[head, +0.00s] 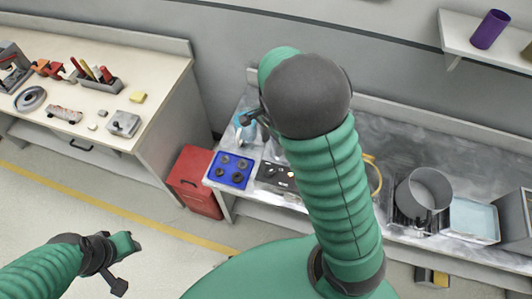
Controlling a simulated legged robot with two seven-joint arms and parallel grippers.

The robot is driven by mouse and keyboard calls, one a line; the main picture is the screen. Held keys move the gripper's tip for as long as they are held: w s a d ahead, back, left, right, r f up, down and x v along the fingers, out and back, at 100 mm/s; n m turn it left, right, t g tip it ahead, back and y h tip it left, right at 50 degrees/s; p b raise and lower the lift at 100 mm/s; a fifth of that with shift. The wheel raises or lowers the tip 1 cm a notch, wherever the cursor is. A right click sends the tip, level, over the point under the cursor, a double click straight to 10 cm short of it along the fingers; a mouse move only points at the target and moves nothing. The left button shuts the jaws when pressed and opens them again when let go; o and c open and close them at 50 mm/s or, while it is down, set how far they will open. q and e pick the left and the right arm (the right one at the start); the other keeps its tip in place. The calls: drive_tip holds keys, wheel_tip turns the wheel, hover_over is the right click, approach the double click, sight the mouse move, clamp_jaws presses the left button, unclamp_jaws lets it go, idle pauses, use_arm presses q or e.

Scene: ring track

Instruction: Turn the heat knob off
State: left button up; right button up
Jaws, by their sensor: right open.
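A dark control panel (275,176) with small knobs and a small orange spot lies on the metal bench, partly behind my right arm. I take the heat knob to be on it, but cannot single it out. My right gripper (249,117) is mostly hidden behind my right arm; its dark tip shows above the bench, up and left of the panel and apart from it. It is open. My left gripper (118,287) hangs low at the left over the floor, far from the panel. Its jaws are too small to read.
A blue tray (232,181) with several dark round parts sits left of the panel. A grey pot (423,188) is at right. A red box (195,182) stands on the floor beside the bench. The left floor is clear.

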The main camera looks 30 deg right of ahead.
drive_tip(key=f, duration=0.2)
hover_over(270, 170)
drive_tip(key=f, duration=0.7)
drive_tip(key=shift+s+a, duration=0.25)
drive_tip(key=shift+s, duration=0.15)
drive_tip(key=f, duration=0.4)
drive_tip(key=w+f, duration=0.1)
drive_tip(key=f, duration=0.2)
drive_tip(key=shift+d+f, duration=0.1)
drive_tip(key=shift+d, duration=0.05)
drive_tip(key=shift+d+f, duration=0.1)
drive_tip(key=shift+f, duration=0.1)
drive_tip(key=shift+s, duration=0.25)
drive_tip(key=shift+w+a, duration=0.1)
drive_tip(key=shift+a, duration=0.1)
drive_tip(key=c, duration=0.7)
use_arm(q)
drive_tip(key=shift+s+a, duration=0.2)
drive_tip(key=shift+s, duration=0.1)
use_arm(e)
drive_tip(key=shift+d, duration=0.1)
clamp_jaws()
